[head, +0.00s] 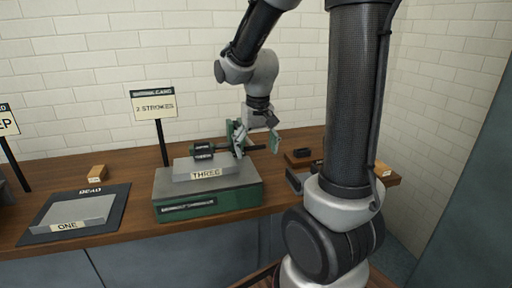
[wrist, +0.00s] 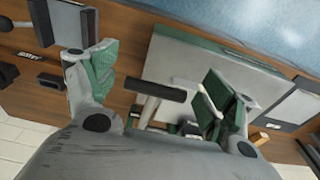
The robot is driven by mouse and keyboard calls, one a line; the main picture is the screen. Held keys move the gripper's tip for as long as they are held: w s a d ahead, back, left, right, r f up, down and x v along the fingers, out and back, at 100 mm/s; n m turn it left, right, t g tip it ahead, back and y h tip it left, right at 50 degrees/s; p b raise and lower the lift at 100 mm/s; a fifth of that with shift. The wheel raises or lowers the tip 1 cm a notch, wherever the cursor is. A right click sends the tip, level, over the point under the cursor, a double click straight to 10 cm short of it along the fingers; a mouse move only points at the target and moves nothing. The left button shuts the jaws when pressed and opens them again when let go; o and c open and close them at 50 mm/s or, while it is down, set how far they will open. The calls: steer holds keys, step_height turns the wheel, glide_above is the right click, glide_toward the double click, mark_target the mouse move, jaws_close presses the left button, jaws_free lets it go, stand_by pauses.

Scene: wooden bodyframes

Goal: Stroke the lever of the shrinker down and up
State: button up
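The shrinker (head: 235,198) is a green box with a grey top, a grey block labelled THREE and a dark jaw part on the bench. My gripper (head: 254,143) is at the lever with green-padded fingers spread. In the wrist view my gripper (wrist: 160,76) is open, with the dark grip between its fingers and gaps visible on both sides. Part of the lever is hidden behind a finger in the head view.
A sign reading 2 STROKES (head: 154,104) stands behind the shrinker on a post. To the left lie a dark mat (head: 112,200) with a grey piece labelled ONE (head: 72,213) and a wooden block (head: 97,172). Dark items (head: 298,157) lie on the bench to the right.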

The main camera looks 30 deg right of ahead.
steer(key=shift+w+r, duration=0.1)
steer(key=shift+r, duration=0.05)
step_height(320, 180, up, 12)
steer(key=s, duration=0.1)
steer(key=shift+s+a, duration=0.15)
steer(key=shift+s, duration=0.05)
stand_by(0.6)
steer(key=s+a+f+n+t, duration=0.1)
steer(key=s+f+n+t, duration=0.1)
steer(key=s, duration=1.3)
steer(key=shift+a+f+n+t, duration=0.15)
steer(key=shift+f+n+t, duration=0.05)
steer(key=shift+n+t, duration=0.4)
